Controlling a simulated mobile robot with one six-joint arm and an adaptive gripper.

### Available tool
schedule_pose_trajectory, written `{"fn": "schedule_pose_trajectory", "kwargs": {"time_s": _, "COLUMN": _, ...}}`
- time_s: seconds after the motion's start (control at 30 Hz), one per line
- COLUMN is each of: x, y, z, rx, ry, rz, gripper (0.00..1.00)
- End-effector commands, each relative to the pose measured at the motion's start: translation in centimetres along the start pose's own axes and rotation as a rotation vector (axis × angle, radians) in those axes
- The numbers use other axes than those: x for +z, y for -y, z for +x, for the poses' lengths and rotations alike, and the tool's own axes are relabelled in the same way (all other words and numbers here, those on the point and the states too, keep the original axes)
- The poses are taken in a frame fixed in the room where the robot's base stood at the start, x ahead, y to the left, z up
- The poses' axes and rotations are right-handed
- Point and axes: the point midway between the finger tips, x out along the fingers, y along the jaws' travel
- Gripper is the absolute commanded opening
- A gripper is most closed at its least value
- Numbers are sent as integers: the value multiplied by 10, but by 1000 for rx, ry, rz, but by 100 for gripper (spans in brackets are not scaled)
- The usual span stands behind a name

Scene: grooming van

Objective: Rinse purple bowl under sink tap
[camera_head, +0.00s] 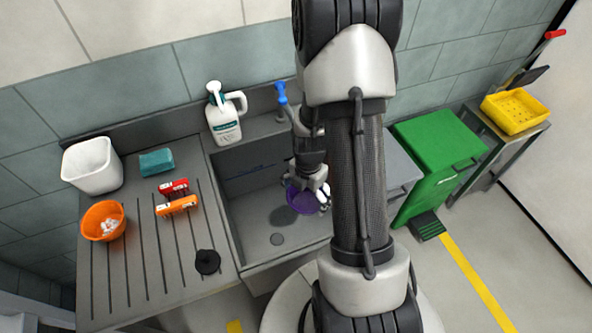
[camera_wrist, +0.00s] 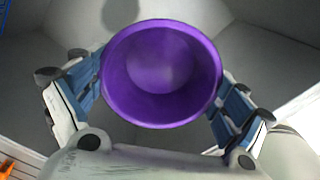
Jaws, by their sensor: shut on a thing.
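The purple bowl (camera_head: 300,201) is held in my gripper (camera_head: 310,182) inside the sink, above its floor. In the wrist view the bowl (camera_wrist: 160,75) looks empty, with its opening toward the camera, and the fingers of my gripper (camera_wrist: 160,95) close on it from both sides. The grey sink basin (camera_head: 262,255) lies around and below the bowl, with a round drain in its floor. The tap (camera_head: 282,95) has a blue top and stands at the back of the sink. Its spout is partly hidden by my arm, and I see no clear water stream.
On the ribbed drainboard at left stand a white tub (camera_head: 92,165), a teal sponge (camera_head: 156,162), an orange bowl (camera_head: 103,221), red and orange brushes (camera_head: 176,205) and a black stopper (camera_head: 207,262). A white jug (camera_head: 224,125) stands behind the sink. A green bin (camera_head: 432,150) is at right.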

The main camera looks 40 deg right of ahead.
Motion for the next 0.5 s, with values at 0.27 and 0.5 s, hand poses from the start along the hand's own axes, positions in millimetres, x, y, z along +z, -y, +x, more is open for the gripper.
{"fn": "schedule_pose_trajectory", "kwargs": {"time_s": 0.27, "x": 0, "y": 0, "z": -17, "rx": 1, "ry": 1, "rz": 0, "gripper": 66}}
{"fn": "schedule_pose_trajectory", "kwargs": {"time_s": 0.5, "x": 0, "y": 0, "z": -42, "rx": 1, "ry": 1, "rz": 0, "gripper": 66}}
